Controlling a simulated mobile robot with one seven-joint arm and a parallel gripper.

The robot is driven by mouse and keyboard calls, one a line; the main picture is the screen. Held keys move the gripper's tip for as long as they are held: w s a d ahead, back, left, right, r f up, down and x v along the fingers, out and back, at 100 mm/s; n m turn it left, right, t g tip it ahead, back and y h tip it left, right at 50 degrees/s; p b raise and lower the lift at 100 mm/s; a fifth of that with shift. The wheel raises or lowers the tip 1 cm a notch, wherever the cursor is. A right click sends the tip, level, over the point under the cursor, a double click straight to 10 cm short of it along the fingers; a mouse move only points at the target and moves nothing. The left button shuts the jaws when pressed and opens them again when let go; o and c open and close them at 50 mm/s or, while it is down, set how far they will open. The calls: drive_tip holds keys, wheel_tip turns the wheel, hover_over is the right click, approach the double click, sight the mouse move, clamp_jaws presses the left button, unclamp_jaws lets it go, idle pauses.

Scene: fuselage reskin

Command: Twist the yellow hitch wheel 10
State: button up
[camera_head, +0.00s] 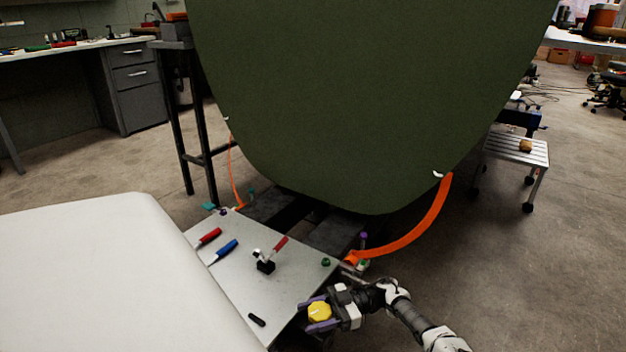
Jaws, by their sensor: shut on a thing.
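The yellow hitch wheel (319,312) is at the right front edge of a grey metal plate (228,262). My gripper (318,313) reaches in from the right with its purple fingers on either side of the wheel. It is shut on the wheel. The wheel's underside and its mount are hidden from this view.
A red-handled lever (280,243) stands on the plate, with red (209,237) and blue (227,248) handled tools nearby. A large green fuselage panel (370,90) rises behind, tied by an orange strap (425,225). A white surface (90,270) fills the left front. Open floor lies right.

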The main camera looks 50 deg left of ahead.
drive_tip(key=shift+h+b, duration=0.3)
drive_tip(key=o, duration=1)
drive_tip(key=shift+c, duration=0.2)
drive_tip(key=shift+w, duration=0.1)
